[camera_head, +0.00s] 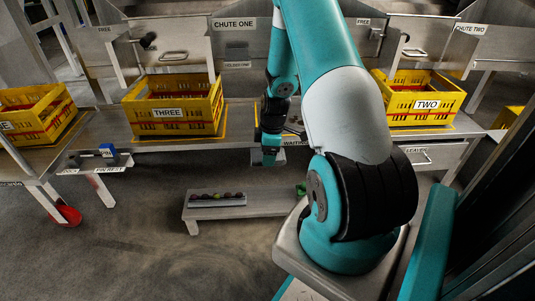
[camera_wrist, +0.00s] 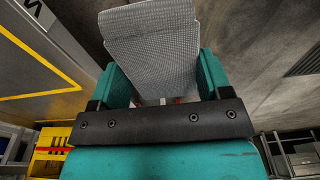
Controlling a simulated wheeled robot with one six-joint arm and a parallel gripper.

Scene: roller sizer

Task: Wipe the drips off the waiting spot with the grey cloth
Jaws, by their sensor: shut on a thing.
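My gripper (camera_wrist: 160,82) is shut on the grey cloth (camera_wrist: 152,45), a pale woven piece that sticks out beyond the two teal fingers in the wrist view. In the head view my gripper (camera_head: 270,157) points down at the front edge of the steel bench, just left of the partly covered WAITING label (camera_head: 293,134). In the wrist view a yellow line (camera_wrist: 45,94) and part of a black letter show on a grey surface at left.
Yellow crate THREE (camera_head: 172,112) stands left of my gripper and yellow crate TWO (camera_head: 426,105) stands right, on the bench. A low bench (camera_head: 245,207) below holds a tray of several dark round things. A blue object (camera_head: 108,150) sits on the PAN REST shelf. Floor is open in front.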

